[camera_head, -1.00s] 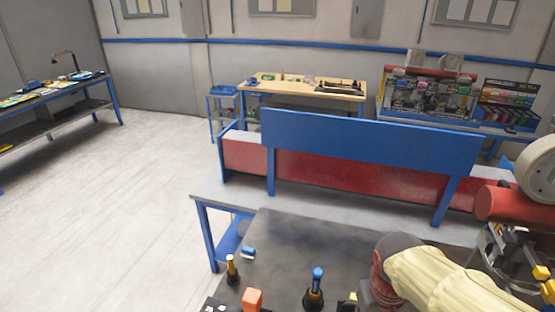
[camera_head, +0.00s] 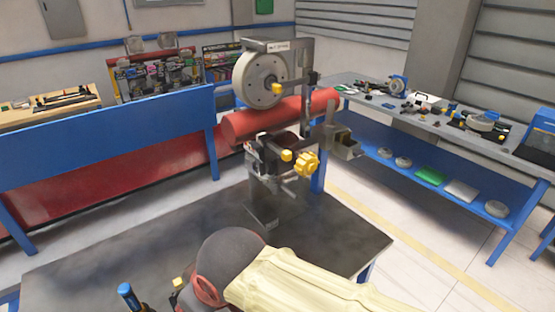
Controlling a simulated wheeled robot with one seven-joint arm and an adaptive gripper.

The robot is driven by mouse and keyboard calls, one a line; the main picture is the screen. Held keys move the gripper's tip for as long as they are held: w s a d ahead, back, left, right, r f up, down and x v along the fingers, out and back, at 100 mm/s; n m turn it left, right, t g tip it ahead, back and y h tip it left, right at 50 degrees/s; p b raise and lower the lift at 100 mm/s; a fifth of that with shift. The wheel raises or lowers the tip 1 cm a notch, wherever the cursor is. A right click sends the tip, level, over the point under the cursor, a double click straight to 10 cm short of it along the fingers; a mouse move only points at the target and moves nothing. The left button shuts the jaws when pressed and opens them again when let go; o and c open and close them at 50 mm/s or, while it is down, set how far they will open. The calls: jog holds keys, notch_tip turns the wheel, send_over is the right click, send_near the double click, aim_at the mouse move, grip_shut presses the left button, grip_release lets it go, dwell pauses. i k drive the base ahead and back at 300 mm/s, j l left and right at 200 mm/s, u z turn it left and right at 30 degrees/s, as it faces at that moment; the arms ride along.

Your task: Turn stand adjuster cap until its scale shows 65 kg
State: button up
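A grey metal stand (camera_head: 277,205) rises from a dark-topped table in the head view. It carries a large pale wheel (camera_head: 258,82) near its top. A lobed yellow knob (camera_head: 306,164) sits on its right side at mid height, with a smaller yellow knob (camera_head: 287,155) beside it. I cannot tell which part is the adjuster cap, and no kg scale is readable. My cream-sleeved arm crosses the bottom of the view, well below the knobs. My gripper's fingers do not show.
The dark tabletop (camera_head: 110,262) is mostly clear. A blue-topped tool (camera_head: 130,297) stands at its front edge. A red cylinder (camera_head: 240,127) lies behind the stand, and a blue panel (camera_head: 120,150) is at left. A long bench (camera_head: 415,118) with parts stands at right, beyond open floor.

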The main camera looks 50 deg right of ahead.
aim_at(306, 164)
jog(key=z, duration=1.85)
